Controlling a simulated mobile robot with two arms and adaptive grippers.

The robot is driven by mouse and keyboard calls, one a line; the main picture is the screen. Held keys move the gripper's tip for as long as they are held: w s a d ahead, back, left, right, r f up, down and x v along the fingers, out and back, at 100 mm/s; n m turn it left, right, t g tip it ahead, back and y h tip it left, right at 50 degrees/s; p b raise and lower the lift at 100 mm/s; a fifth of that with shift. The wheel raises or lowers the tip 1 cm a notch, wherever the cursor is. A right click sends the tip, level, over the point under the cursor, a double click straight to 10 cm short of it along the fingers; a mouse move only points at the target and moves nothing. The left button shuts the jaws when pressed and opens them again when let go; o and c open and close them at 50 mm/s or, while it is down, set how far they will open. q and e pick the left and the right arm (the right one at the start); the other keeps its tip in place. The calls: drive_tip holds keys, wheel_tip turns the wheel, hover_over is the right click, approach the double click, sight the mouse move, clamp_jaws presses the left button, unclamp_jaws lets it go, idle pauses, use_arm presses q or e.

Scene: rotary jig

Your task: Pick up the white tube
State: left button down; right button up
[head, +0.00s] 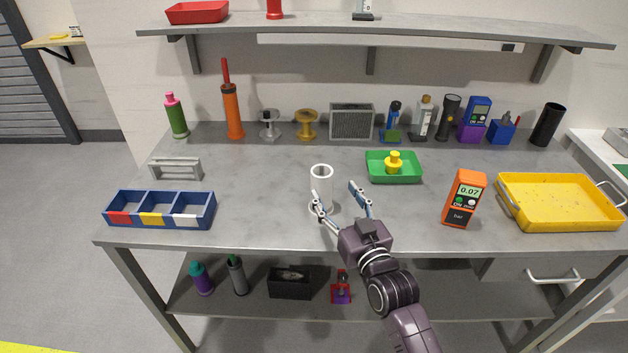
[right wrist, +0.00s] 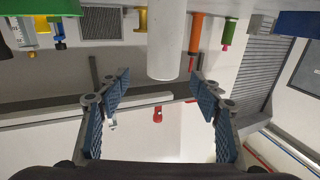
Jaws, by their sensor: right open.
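The white tube (head: 321,182) stands upright near the front middle of the grey workbench. In the right wrist view the white tube (right wrist: 166,40) comes down from the top edge, its end level with my fingertips. My right gripper (head: 339,196) is open and empty at the tube. In the head view one finger overlaps the tube's lower part and the other is to its right. In the right wrist view my right gripper (right wrist: 161,82) has a finger on each side of the tube's line. Whether a finger touches it, I cannot tell. My left gripper is out of view.
A green tray (head: 416,179) with a yellow object and an orange meter (head: 464,199) stand to the right. A blue compartment box (head: 178,223) is at front left, a yellow tray (head: 560,203) at far right. Several bottles and tools line the back.

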sight(326, 183)
drive_tip(key=shift+w+a+f+b, duration=0.15)
drive_tip(key=shift+w+a+b, duration=0.05)
drive_tip(key=shift+w, duration=0.25)
drive_tip(key=shift+w+a+f+b, duration=0.1)
drive_tip(key=shift+w+a+b, duration=0.1)
drive_tip(key=shift+w, duration=0.25)
drive_tip(key=b+x, duration=0.2)
drive_tip(key=shift+w+a+b, duration=0.1)
drive_tip(key=shift+a+b, duration=0.1)
drive_tip(key=shift+b, duration=0.1)
drive_tip(key=b+x, duration=0.2)
drive_tip(key=x, duration=0.1)
drive_tip(key=shift+w+a, duration=0.25)
drive_tip(key=shift+w+r, duration=0.1)
drive_tip(key=c, duration=0.9)
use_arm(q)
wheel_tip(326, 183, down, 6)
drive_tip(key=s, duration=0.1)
use_arm(e)
clamp_jaws()
